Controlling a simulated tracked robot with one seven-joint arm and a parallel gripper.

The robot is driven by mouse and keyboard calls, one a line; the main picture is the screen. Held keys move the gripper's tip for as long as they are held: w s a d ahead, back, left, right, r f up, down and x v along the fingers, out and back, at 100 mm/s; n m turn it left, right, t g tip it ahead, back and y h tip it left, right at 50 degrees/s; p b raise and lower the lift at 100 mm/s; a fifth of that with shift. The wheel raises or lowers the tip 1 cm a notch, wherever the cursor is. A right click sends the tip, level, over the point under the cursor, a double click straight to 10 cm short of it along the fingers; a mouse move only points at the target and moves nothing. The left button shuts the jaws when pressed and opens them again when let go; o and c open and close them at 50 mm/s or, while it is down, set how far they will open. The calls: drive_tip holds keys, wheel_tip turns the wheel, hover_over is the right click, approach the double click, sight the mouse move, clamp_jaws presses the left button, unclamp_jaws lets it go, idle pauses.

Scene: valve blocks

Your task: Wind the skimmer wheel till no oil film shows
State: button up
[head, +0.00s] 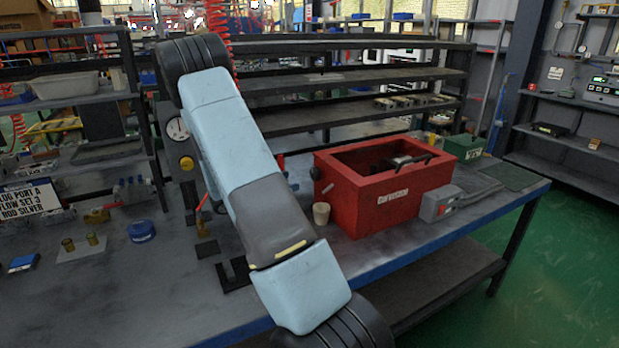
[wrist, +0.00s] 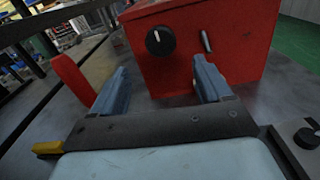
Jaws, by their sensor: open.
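A red open-topped tank (head: 365,215) stands on the right part of the bench, with a blurred white label on its front. Inside its opening are a dark and light metal roller-like part (head: 401,160) and a black bar; I cannot tell whether this is the skimmer wheel. The liquid and any oil film are hidden. In the wrist view a red box face (wrist: 225,25) carries a black knob (wrist: 160,41) with a white mark and a small metal lever (wrist: 206,41). My gripper (wrist: 160,76) is open and empty, its fingers in front of that face, apart from the knob.
A tan cup (head: 321,213) and a grey control box (head: 440,204) stand by the tank. A green box (head: 463,146) is behind it. A red upright piece (wrist: 74,80) is left of my fingers. A gauge unit (head: 178,140) stands behind my arm. The bench's front right is clear.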

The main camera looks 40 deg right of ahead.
sight(312, 175)
drive_tip(key=x, duration=0.9)
drive_tip(key=shift+d, duration=0.1)
drive_tip(key=shift+c, duration=0.2)
drive_tip(key=c, duration=0.9)
drive_tip(key=shift+a, duration=0.25)
drive_tip(key=shift+c, duration=0.4)
drive_tip(key=shift+d, duration=0.15)
drive_tip(key=shift+m, duration=0.3)
